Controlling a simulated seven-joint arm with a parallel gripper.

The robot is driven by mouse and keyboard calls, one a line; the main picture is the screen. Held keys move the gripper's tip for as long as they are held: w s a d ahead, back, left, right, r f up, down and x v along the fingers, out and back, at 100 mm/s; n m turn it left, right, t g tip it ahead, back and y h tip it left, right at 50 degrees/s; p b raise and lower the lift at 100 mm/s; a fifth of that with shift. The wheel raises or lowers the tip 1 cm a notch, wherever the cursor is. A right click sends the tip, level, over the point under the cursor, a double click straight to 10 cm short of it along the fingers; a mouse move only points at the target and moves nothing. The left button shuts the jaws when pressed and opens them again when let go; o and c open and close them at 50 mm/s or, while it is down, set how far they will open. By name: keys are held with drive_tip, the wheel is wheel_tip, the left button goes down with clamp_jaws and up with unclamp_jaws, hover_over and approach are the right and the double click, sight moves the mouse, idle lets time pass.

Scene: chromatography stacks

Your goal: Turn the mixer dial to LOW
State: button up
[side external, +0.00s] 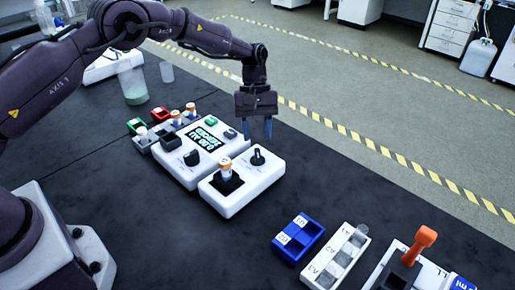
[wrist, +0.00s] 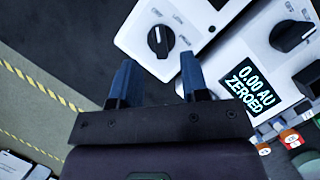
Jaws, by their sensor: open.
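The mixer (side external: 240,186) is a white box with a black dial (side external: 257,157) and an orange-capped vial (side external: 225,167) in a black holder. In the wrist view the dial (wrist: 160,41) has small labels around its upper and right side; its white mark seems to point up toward the leftmost label, though the text is small. My gripper (side external: 258,133) points down above the dial, blue fingers apart and empty. In the wrist view my gripper (wrist: 156,63) has its fingertips just below the dial in the picture, one to either side. It appears clear of the dial.
A white instrument with a lit display (side external: 204,139) and its own black knob (side external: 191,158) adjoins the mixer. Vials and coloured blocks stand behind it. A blue rack (side external: 299,238), a grey-topped rack (side external: 338,256) and an orange-handled device (side external: 418,247) stand front right.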

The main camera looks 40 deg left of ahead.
sight(258, 152)
drive_tip(key=shift+x, duration=2.4)
clamp_jaws()
